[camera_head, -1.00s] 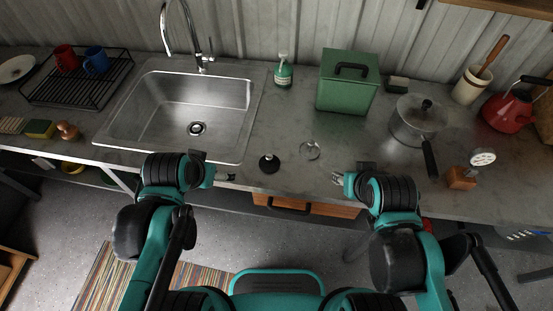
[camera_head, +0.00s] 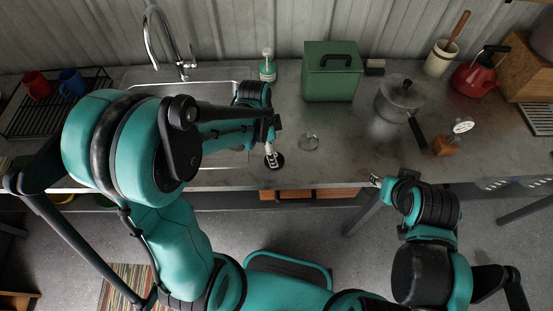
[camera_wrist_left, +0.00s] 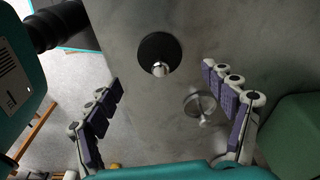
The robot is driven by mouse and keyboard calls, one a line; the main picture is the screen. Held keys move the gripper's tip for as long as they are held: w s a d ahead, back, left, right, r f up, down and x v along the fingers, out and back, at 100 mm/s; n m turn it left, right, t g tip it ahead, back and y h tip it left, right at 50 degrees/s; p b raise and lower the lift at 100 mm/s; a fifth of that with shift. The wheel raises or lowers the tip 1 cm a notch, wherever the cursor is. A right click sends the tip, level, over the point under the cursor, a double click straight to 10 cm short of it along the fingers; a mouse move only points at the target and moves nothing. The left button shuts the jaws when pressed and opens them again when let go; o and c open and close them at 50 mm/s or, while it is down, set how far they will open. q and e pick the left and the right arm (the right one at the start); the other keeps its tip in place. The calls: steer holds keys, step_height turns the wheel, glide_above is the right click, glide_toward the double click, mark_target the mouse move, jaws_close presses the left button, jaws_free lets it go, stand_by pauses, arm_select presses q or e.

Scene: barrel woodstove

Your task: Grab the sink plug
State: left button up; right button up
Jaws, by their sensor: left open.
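The sink plug (camera_head: 277,161), a black disc with a small bright knob, lies on the counter right of the sink. In the left wrist view the sink plug (camera_wrist_left: 158,50) lies ahead of the fingertips, roughly centred between the finger lines. My left gripper (camera_head: 271,150) is open and empty just above the plug, partly covering it in the head view; its spread fingers (camera_wrist_left: 162,78) show in the wrist view. My right gripper (camera_head: 374,181) is at the counter's front edge, away from the plug; its fingers are too small to read.
A clear round item (camera_head: 309,142) with a knob lies close right of the plug, also near the right fingers in the wrist view (camera_wrist_left: 200,104). A green box (camera_head: 332,80), soap bottle (camera_head: 267,68) and pot (camera_head: 397,102) stand farther back. My left arm hides much of the sink.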

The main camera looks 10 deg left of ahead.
arm_select(q)
steer(key=f, duration=0.1)
steer(key=f+b, duration=0.1)
steer(key=f, duration=0.3)
steer(key=shift+w+d, duration=0.2)
steer(key=shift+d, duration=0.2)
steer(key=shift+s, duration=0.1)
steer(key=c, duration=1.3)
